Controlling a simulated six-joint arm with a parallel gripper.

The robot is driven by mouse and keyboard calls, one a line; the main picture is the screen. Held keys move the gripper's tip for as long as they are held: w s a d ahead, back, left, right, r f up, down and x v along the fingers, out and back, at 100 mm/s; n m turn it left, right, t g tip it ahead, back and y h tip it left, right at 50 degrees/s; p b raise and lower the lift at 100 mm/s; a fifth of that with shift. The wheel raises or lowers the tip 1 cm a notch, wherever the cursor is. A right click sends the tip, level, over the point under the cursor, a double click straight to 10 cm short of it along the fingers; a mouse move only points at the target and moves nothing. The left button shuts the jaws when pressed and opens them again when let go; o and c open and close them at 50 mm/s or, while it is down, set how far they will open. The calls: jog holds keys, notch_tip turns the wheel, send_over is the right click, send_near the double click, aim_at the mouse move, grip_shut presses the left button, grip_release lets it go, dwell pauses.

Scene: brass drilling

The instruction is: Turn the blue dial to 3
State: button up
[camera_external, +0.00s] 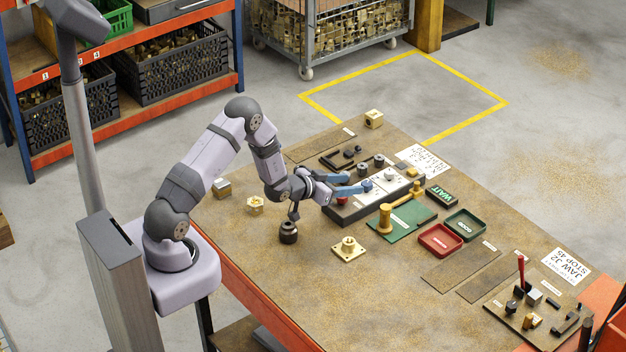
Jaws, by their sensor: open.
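The blue dial (367,185) sits on the pale top of a dark-sided control panel (407,183) in the middle of the workbench. My gripper (356,184) has blue fingers and is open. Its fingers reach over the panel from the left, with the tips close to the blue dial. I cannot tell whether they touch it. A white or grey knob (390,174) stands on the panel to the right of the dial. A red button (342,200) shows below my fingers. The dial's numbers and pointer are too small to read.
A brass-coloured mallet (386,217) lies on a green mat (408,219) in front of the panel. Red (440,240) and green (465,224) trays stand to the right. A dark cylinder (288,232) and a brass flange (348,249) stand nearby.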

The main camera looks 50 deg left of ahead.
aim_at(368, 183)
jog(key=shift+w, duration=0.1)
jog(key=shift+p+x, duration=1.4)
jog(key=shift+x, duration=2.1)
jog(key=shift+w, duration=0.1)
jog(key=c, duration=1)
jog(key=shift+c, duration=0.2)
